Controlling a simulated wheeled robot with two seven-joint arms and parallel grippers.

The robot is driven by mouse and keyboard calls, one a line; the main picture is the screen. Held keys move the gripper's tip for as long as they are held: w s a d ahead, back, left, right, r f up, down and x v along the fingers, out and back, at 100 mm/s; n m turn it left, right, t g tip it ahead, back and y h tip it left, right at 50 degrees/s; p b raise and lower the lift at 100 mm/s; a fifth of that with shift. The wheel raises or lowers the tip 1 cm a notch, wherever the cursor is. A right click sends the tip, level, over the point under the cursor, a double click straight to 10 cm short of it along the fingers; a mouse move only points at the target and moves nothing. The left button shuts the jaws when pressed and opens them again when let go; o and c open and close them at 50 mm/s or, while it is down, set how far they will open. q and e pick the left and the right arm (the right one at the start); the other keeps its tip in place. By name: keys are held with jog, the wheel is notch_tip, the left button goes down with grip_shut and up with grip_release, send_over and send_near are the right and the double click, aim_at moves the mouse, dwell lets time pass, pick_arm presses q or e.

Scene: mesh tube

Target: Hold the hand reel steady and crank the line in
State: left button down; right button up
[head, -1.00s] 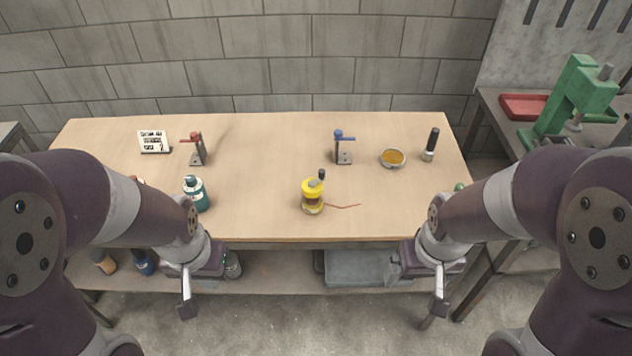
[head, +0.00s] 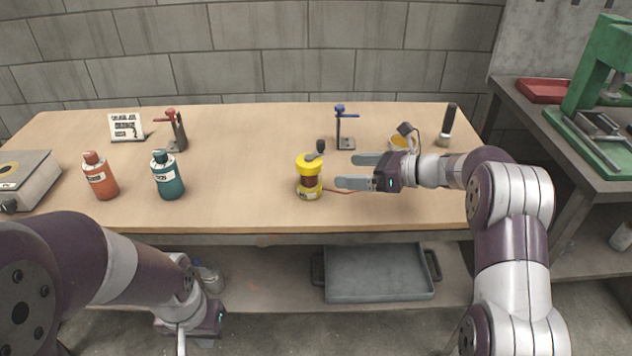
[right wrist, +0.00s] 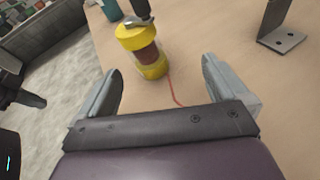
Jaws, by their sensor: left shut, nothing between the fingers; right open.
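The hand reel (head: 309,177) stands upright near the front middle of the table. It has yellow flanges, a dark red-brown spool and a dark crank knob (head: 320,146) on top. A thin red line (head: 338,191) runs from it to the right along the table. My right gripper (head: 360,171) is open and empty to the right of the reel, its fingers pointing left toward it. In the right wrist view the reel (right wrist: 146,54) is ahead of and between the open fingers, apart from them. My left gripper (head: 182,342) is shut and empty, low in front of the table.
An orange bottle (head: 100,177) and a teal bottle (head: 167,176) stand left of the reel. A red-handled clamp (head: 176,131), a blue-handled clamp (head: 344,130), a bowl (head: 398,143) and a black-handled tool (head: 447,127) stand farther back. The table between reel and teal bottle is clear.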

aim_at(321, 182)
jog(key=shift+s+f+n+g, duration=0.55)
jog(key=shift+f+n, duration=0.25)
jog(key=shift+n, duration=0.2)
jog(key=shift+s+a+f+n+g, duration=0.1)
jog(key=shift+s+n+g, duration=0.1)
jog(key=shift+n+g, duration=0.15)
jog(key=x, duration=0.5)
jog(key=shift+a+p, duration=0.3)
jog(key=shift+a, duration=0.05)
jog(key=b+x, duration=0.2)
jog(key=x, duration=0.1)
jog(key=shift+w+a+f+b, duration=0.15)
jog(key=shift+w+b, duration=0.05)
jog(key=shift+b, duration=0.1)
jog(key=shift+w+a, duration=0.1)
jog(key=shift+a, duration=0.25)
pick_arm(q)
notch_tip(321, 182, down, 3)
jog(key=shift+s+r, duration=0.1)
pick_arm(e)
jog(key=c, duration=1)
